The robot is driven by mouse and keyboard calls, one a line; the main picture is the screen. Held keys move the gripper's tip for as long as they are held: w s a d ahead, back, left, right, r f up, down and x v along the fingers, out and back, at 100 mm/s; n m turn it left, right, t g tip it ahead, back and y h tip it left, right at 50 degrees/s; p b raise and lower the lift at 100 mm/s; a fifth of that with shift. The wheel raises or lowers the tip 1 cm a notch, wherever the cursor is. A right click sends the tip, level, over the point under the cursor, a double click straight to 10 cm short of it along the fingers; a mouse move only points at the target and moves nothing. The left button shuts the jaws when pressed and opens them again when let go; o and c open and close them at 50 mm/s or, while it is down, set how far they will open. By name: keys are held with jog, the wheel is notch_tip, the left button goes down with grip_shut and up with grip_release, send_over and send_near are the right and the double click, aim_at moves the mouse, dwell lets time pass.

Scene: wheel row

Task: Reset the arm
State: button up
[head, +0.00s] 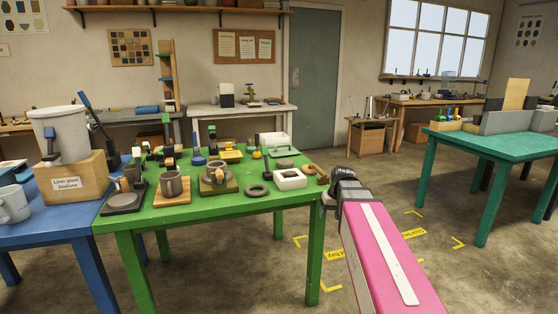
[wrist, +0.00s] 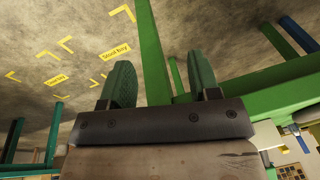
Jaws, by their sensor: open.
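My arm's pink link and dark wrist reach up from the bottom right in the head view, just off the right edge of the green table (head: 215,205). My gripper (wrist: 162,72) shows in the wrist view with its two dark green fingers well apart and nothing held between them. Behind the fingers are the table's green leg and the floor. In the head view the fingers are mostly hidden by the wrist, close to the table's right corner.
Mugs (head: 172,184), a dark ring (head: 258,190), a white square block (head: 290,179) and a brown pipe-like piece (head: 316,174) sit on the green table. A blue table (head: 50,232) adjoins at left. A teal table (head: 490,145) stands right, with open floor (head: 390,190) between.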

jog(key=s+f+m+g+h, duration=0.1)
jog(key=s+f, duration=1.2)
jog(key=f, duration=0.4)
jog(key=shift+s+a+f+m+h, duration=0.2)
jog(key=shift+s+a+m+h, duration=0.15)
jog(key=shift+a+h, duration=0.1)
